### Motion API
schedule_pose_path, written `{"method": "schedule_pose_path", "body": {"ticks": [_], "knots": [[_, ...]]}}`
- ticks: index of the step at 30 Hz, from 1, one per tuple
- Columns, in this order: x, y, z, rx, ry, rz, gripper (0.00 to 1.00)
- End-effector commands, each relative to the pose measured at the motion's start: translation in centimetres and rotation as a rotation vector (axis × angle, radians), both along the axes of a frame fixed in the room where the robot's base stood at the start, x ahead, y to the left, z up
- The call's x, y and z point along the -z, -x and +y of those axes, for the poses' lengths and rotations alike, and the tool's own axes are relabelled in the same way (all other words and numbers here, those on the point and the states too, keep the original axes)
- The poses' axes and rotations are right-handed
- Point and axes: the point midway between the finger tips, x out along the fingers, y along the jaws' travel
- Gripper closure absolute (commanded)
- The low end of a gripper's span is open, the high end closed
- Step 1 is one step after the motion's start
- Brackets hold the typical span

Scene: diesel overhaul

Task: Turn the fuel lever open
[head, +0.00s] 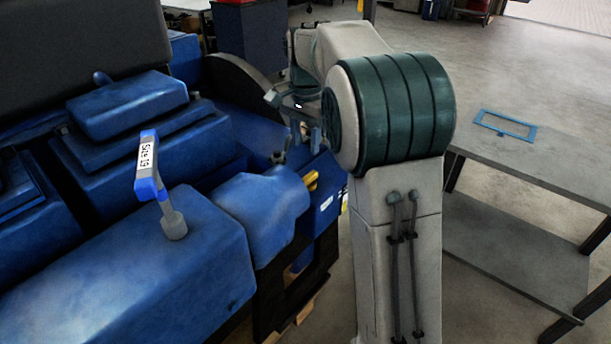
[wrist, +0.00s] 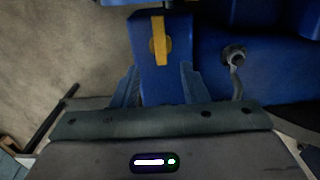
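A yellow lever (wrist: 158,41) sits on the face of a blue block (wrist: 147,88), lined up along the block's length in the wrist view. In the head view the yellow lever (head: 311,181) shows at the right end of the blue engine, partly behind a blue housing. My gripper (wrist: 160,82) is open, its two fingers apart on either side of the block in the picture, with nothing between them touching the lever. In the head view my gripper (head: 306,138) is above the lever, partly hidden by my arm.
A blue-handled wrench marked "Size 19" (head: 147,165) stands on the engine (head: 120,275). A grey bent fitting (wrist: 235,62) is right of the lever in the wrist view. A grey table (head: 560,160) with a blue frame (head: 505,125) stands at right.

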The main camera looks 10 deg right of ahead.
Motion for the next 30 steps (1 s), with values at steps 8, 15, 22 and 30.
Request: {"method": "schedule_pose_path", "body": {"ticks": [8, 15, 22, 30], "knots": [[6.1, 0.1, 0.0, -0.002, 0.0, 0.005, 0.6], [9.5, 0.0, 0.0, -0.002, 0.0, 0.002, 0.6], [10.5, 0.0, 0.0, -0.002, 0.001, 0.001, 0.6], [10.5, 0.0, 0.0, -0.002, 0.001, 0.001, 0.79]]}}
